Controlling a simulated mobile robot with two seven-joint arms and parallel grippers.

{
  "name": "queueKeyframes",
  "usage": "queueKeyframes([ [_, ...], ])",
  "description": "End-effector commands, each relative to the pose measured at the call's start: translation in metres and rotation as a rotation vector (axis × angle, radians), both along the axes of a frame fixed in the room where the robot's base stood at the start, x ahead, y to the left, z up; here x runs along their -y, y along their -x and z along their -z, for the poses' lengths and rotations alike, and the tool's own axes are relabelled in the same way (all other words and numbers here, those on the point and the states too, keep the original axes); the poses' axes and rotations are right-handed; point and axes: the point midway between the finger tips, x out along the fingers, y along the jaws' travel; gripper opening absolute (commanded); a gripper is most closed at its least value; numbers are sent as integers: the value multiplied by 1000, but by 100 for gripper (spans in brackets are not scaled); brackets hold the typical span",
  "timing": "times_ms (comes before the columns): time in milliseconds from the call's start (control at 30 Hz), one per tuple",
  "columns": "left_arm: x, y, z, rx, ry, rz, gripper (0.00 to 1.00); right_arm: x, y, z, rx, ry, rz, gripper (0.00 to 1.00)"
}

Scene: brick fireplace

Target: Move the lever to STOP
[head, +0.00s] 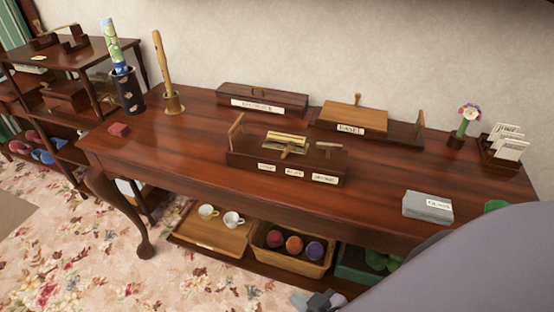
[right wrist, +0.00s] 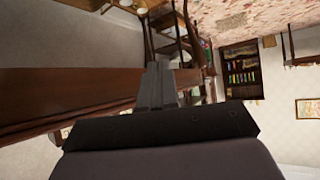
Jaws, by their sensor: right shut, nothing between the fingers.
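A dark wooden box (head: 240,163) stands at the middle of the table, with three white labels on its front; their words are too small to read surely. My right gripper (head: 322,300) is low at the bottom edge, in front of the table and well apart from the box. Its fingers (right wrist: 155,85) are shut and empty. My left gripper is out of view.
Behind the box are a labelled long box (head: 262,99) and a labelled wooden block (head: 352,117). A grey labelled box (head: 427,207) sits near the front right edge. The lower shelf holds a basket (head: 268,262) of coloured balls. The tabletop's (head: 180,150) left part is mostly clear.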

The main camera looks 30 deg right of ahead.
Motion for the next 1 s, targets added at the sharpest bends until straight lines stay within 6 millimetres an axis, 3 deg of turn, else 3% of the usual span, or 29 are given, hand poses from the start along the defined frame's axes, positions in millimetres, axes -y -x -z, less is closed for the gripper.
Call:
queueKeyframes([
  [200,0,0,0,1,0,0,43,0,0,0,-1,0,0,0],
  [233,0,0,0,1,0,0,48,0,0,0,-1,1,-1,0],
  [300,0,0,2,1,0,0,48,1,0,1,5,15,-9,0],
  [467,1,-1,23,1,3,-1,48,13,-22,5,97,230,-105,0],
  [667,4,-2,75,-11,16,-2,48,49,-77,-8,313,949,-335,0],
  [800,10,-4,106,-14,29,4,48,75,-109,-37,388,1559,-436,0],
  [1000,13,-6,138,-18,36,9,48,99,-128,-84,306,2281,-452,0],
])
